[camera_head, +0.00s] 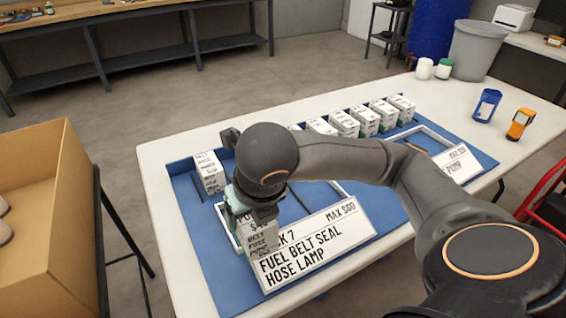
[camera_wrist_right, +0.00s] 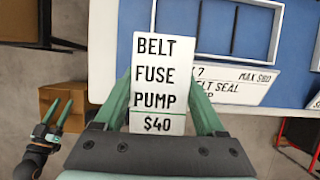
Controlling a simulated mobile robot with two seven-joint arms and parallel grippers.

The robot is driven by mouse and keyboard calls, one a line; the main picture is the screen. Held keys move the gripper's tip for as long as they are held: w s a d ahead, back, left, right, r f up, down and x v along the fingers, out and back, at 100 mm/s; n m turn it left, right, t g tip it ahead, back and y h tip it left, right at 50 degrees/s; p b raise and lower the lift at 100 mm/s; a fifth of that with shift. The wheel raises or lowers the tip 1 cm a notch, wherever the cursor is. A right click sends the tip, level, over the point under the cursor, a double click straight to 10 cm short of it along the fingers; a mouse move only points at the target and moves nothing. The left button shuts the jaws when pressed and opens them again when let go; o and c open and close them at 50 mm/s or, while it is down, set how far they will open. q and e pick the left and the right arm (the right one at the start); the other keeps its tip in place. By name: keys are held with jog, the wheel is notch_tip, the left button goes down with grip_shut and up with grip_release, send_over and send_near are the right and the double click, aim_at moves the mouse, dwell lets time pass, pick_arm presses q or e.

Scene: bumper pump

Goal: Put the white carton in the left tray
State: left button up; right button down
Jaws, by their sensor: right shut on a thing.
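My right gripper (camera_head: 255,212) is shut on a white carton (camera_head: 262,240), which is printed with black words. In the right wrist view the carton (camera_wrist_right: 155,75) reads "BELT FUSE PUMP $40" and sits between the green fingers (camera_wrist_right: 158,108). In the head view it overlaps the near-left part of the left tray, a white frame (camera_head: 335,187) on the blue mat, and the sign's left end. Its height above the mat is unclear. The tray frame also shows in the right wrist view (camera_wrist_right: 274,40). My left gripper (camera_wrist_right: 55,112) shows there at lower left, open and empty.
A sign (camera_head: 315,245) lies along the tray's near side. One carton (camera_head: 207,170) stands at the mat's back left; several more (camera_head: 365,118) stand in a row behind. A second tray (camera_head: 440,135) is at right. A cardboard box (camera_head: 75,225) stands left of the table.

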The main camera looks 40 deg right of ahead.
jog(key=w+d+f, duration=0.2)
jog(key=w+f, duration=0.2)
jog(key=w+d+f, duration=0.3)
jog(key=w+f, duration=0.1)
jog(key=w+d+f+b, duration=0.1)
jog(key=w+d+f, duration=0.1)
jog(key=w+f, duration=0.1)
jog(key=shift+w+d+f, duration=0.2)
jog(key=shift+w+f, duration=0.2)
jog(key=shift+f, duration=0.55)
jog(key=shift+f, duration=0.15)
grip_release()
